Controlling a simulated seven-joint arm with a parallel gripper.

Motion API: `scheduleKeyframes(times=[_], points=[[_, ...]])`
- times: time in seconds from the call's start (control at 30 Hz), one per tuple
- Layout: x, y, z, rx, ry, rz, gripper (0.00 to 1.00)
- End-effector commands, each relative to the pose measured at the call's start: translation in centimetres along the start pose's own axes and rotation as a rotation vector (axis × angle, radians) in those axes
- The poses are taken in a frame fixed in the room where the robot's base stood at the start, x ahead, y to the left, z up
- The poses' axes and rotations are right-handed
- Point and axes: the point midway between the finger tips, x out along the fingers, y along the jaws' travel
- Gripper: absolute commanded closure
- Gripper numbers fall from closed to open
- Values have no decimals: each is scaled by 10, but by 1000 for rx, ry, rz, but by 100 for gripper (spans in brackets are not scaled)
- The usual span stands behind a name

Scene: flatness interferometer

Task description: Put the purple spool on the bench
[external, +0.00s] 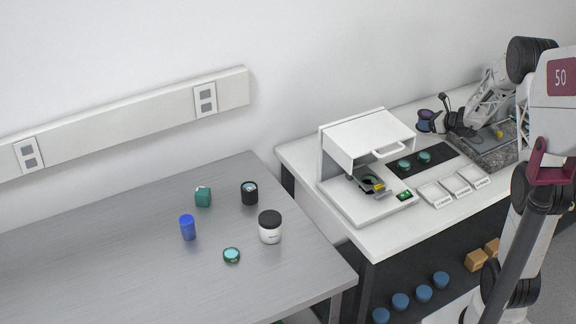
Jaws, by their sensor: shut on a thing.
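The fingertips are small and partly hidden, and I cannot tell whether the spool touches the surface below. The grey metal bench (90,270) fills the left, in front of the wall.
The white instrument (365,140) and grey tray (484,152) stand on the white worktop (380,240). The bench's left is clear.

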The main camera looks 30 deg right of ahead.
Motion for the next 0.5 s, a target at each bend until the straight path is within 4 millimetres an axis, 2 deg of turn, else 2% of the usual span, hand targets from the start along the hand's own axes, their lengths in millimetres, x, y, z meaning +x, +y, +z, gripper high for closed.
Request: scheduleKeyframes(times=[0.5], points=[[51,-49,14,-1,-2,0,69]])
